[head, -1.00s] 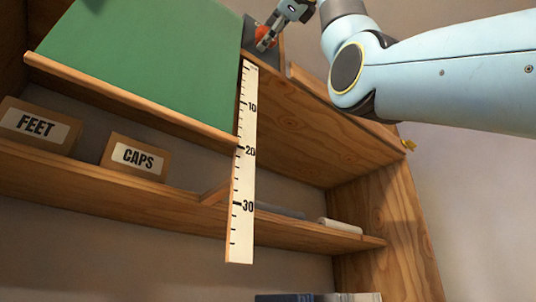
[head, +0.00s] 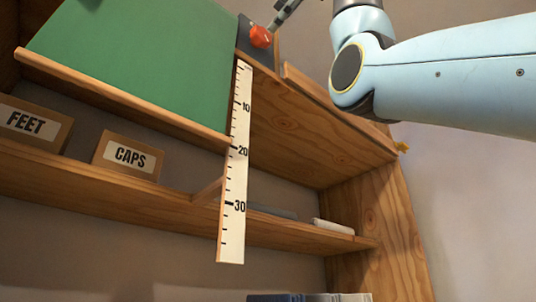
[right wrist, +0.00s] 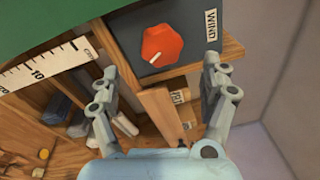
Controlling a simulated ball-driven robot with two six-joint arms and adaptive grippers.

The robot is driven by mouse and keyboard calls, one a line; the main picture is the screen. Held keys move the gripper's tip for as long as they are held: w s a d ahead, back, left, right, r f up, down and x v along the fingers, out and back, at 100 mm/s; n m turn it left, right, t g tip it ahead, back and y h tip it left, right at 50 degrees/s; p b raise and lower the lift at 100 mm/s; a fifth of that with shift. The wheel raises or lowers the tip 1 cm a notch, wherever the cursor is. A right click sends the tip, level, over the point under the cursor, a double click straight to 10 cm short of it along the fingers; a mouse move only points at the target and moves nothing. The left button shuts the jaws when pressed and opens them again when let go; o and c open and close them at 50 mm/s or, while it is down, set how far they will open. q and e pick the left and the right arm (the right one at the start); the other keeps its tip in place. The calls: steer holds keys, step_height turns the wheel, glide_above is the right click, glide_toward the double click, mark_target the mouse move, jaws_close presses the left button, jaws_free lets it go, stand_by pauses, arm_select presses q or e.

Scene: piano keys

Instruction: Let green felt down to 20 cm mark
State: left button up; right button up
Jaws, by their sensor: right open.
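The green felt (head: 140,65) hangs as a sheet with a wooden bar (head: 125,98) along its lower edge. The bar's right end meets the white ruler (head: 232,190) close to the 20 mark; the exact reading is hard to tell. The red knob (head: 260,36) sits on a dark panel; it also shows in the right wrist view (right wrist: 162,44), beside a "WIND" label (right wrist: 211,29). My right gripper (right wrist: 160,74) is open and empty, its fingers apart from the knob. In the head view only part of one finger shows, above the knob. My left gripper is not in view.
Boxes marked "FEET" (head: 35,122) and "CAPS" (head: 126,157) stand on the wooden shelf (head: 75,175) below the felt. A white roll-like item (head: 333,227) lies farther right on it. A wooden ledge (head: 335,105) runs under my right arm. Space right of the cabinet is clear.

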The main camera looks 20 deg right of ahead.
steer(key=v, duration=0.5)
steer(key=shift+w, duration=0.1)
steer(key=shift+f, duration=0.1)
stand_by(0.4)
